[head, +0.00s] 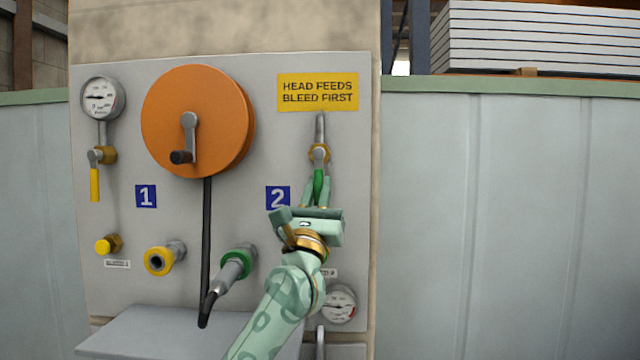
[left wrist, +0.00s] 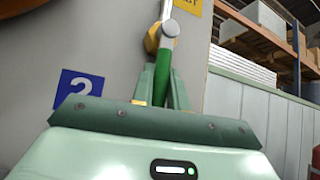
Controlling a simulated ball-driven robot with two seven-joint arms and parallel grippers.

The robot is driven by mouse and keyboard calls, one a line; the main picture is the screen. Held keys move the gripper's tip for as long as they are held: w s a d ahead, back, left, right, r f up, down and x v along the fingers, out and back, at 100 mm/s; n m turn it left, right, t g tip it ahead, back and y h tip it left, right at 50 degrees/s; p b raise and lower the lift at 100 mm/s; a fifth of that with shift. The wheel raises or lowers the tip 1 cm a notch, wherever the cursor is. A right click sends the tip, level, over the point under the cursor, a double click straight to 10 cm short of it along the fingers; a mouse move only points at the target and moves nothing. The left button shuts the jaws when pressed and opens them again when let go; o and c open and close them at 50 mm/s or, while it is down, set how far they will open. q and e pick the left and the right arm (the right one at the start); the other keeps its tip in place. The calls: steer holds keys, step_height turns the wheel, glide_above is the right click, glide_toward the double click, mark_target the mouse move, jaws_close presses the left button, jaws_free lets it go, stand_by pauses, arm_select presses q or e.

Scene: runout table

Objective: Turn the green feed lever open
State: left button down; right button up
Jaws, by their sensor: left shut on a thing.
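The green feed lever (head: 319,184) hangs straight down from a brass valve (head: 318,153) on the right part of the grey panel, under the yellow sign. My left gripper (head: 317,194) reaches up from below and is shut on the lever, with one finger on each side of it. The left wrist view also shows the green lever (left wrist: 162,78) between the fingers and the brass valve (left wrist: 154,38) above. The gripper body hides the panel just below the lever. My right gripper is in neither view.
An orange reel (head: 180,110) with a crank sticks out left of the lever. A green-collared hose coupling (head: 236,262) and a gauge (head: 339,303) sit below, close to my left arm. A yellow lever (head: 95,185) hangs at far left. A grey shelf (head: 150,330) juts out at the bottom.

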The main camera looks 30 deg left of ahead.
arm_select(q)
steer(key=shift+r+h, duration=0.1)
steer(key=shift+h, duration=0.2)
steer(key=c, duration=1.4)
jaws_free()
steer(key=shift+a, duration=0.1)
steer(key=b+v, duration=0.5)
steer(key=v, duration=1.1)
steer(key=shift+f+b, duration=0.3)
steer(key=shift+b, duration=0.1)
